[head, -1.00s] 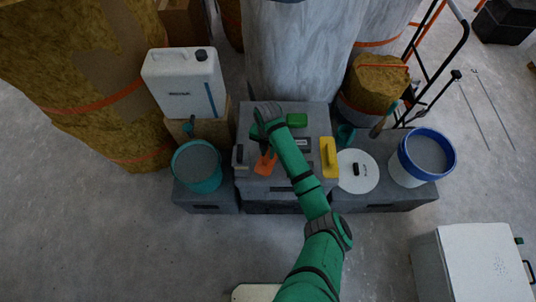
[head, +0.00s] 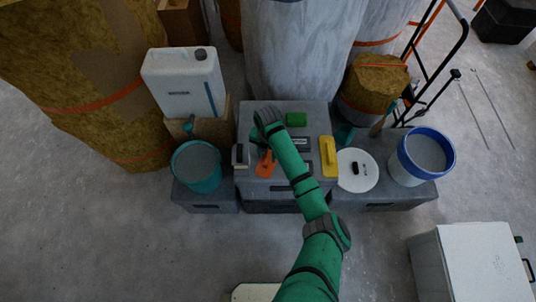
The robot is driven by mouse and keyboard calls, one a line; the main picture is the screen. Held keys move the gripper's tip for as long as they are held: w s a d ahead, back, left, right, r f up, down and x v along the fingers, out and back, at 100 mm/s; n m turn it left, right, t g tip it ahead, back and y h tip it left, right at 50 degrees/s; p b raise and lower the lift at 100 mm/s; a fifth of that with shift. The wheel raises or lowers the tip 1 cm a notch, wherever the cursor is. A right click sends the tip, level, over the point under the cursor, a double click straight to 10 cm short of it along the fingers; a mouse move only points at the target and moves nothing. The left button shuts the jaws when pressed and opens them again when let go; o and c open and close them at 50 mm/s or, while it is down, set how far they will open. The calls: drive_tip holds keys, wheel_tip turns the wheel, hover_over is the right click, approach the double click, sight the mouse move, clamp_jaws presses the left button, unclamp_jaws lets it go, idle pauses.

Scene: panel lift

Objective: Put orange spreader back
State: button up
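The orange spreader (head: 265,167) lies on the grey case top (head: 312,184), left of my forearm. Its upper end is close to my gripper (head: 261,143), which points down over the left part of the case. My wrist and forearm hide much of the gripper. I cannot see its fingertips clearly, nor whether they touch the spreader.
A grey-and-white block (head: 240,157) stands left of the spreader. A green block (head: 296,119) and a yellow float (head: 328,157) lie on the case. A teal bucket (head: 197,168) stands left; a white lid (head: 357,171) and blue-rimmed bucket (head: 426,155) stand right.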

sight(268, 157)
wheel_tip(268, 157, up, 12)
idle(0.5)
idle(0.3)
